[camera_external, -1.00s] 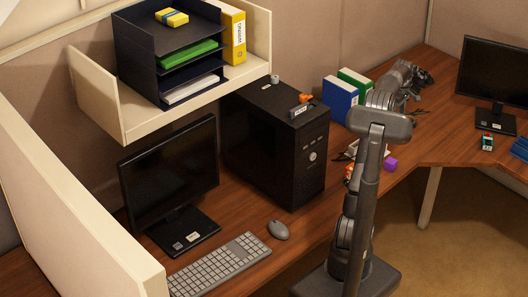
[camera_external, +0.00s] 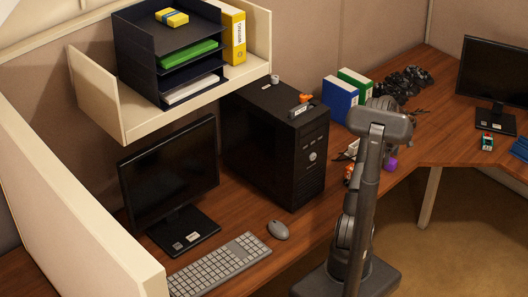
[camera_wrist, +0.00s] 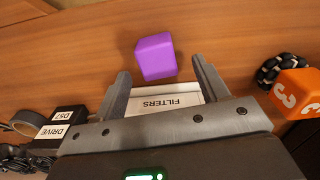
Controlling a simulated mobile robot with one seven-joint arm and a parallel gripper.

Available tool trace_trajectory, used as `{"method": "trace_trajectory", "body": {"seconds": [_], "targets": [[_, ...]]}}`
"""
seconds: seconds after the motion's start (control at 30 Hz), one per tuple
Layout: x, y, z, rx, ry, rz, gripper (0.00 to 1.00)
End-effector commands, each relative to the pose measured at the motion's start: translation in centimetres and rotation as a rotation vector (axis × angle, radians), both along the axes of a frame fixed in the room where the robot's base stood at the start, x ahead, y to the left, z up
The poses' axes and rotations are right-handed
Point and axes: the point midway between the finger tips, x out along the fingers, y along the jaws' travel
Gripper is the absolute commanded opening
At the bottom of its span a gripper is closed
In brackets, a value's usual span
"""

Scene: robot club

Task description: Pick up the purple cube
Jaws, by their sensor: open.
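The purple cube (camera_wrist: 156,57) lies on the wooden desk in the wrist view, ahead of my gripper (camera_wrist: 160,73). My gripper is open, with one finger on each side of the cube's near end and nothing held. The cube appears just beyond the fingertips; its exact height gap cannot be told. In the external view the purple cube (camera_external: 390,165) shows partly at the desk's front edge, beside my arm. My arm largely hides the gripper there.
An orange cube (camera_wrist: 297,92) with a black coiled item is at right. Black DRIVE box (camera_wrist: 60,132) and tape roll (camera_wrist: 22,122) are left. A PC tower (camera_external: 285,145) stands left of my arm.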

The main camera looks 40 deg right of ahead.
Motion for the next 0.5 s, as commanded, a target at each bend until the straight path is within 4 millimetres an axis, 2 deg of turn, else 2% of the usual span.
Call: {"method": "trace_trajectory", "body": {"seconds": [0.2,0.3,0.5], "targets": [[-0.2,-0.3,-3.4,0.003,0.001,-0.001,0.67],[-0.2,-0.3,-4.0,0.002,0.0,0.0,0.67],[-0.2,-0.4,-4.0,0.001,0.0,0.0,0.66]]}}
